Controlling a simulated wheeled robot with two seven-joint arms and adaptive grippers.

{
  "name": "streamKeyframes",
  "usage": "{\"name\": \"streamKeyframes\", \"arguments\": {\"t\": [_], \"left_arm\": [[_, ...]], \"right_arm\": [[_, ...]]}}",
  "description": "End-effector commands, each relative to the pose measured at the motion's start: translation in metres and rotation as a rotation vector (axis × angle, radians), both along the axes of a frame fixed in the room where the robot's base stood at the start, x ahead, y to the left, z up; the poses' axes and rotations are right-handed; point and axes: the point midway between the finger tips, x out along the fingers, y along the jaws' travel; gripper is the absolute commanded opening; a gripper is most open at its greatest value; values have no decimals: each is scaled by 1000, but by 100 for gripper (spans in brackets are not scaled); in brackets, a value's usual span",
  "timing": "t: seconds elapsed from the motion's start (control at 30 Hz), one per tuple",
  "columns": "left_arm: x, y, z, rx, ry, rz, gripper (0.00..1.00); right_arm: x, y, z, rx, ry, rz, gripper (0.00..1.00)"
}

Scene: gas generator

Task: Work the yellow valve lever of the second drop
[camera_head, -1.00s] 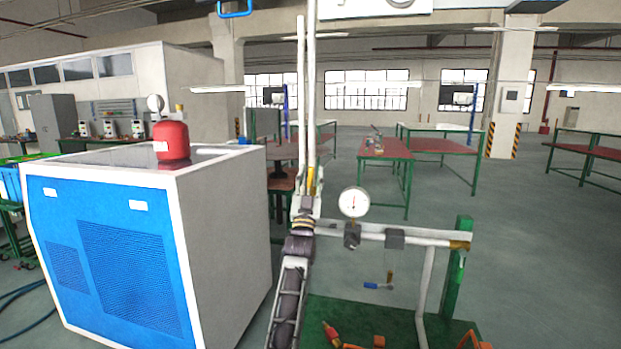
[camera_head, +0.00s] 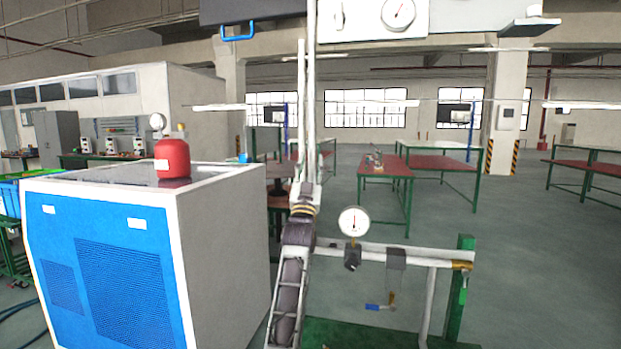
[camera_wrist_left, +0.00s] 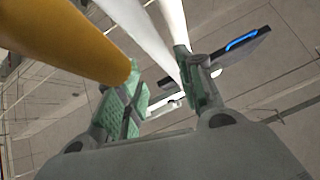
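My left gripper (camera_head: 306,188) stands upright at the lower end of the white vertical pipes (camera_head: 308,110) in the head view. In the left wrist view its two green-padded fingers (camera_wrist_left: 168,88) are apart, with nothing clearly clamped between them. A thick yellow bar (camera_wrist_left: 70,38), perhaps the yellow lever, comes in from the upper left and ends close by the left finger. I cannot tell whether it touches. A white pipe (camera_wrist_left: 143,32) runs down toward the gap between the fingers. The yellow lever cannot be made out in the head view. My right gripper is not in view.
A pipe stand with a gauge (camera_head: 354,221) and a hanging blue handle (camera_head: 373,307) is right of my arm. A blue-fronted cabinet (camera_head: 120,280) with a red tank (camera_head: 172,158) stands left. A blue handle (camera_head: 238,33) hangs overhead.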

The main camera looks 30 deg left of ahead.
Motion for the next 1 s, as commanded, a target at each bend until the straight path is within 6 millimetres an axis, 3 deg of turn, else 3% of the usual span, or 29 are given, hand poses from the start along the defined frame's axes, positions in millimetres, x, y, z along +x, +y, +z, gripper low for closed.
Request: {"name": "streamKeyframes", "arguments": {"t": [0.43,0.73,1.0], "left_arm": [[0,0,7,0,1,0,37],[5,-5,5,21,38,15,0],[19,-17,-4,81,143,60,0]], "right_arm": [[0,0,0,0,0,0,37],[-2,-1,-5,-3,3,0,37],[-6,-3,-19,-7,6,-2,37]]}}
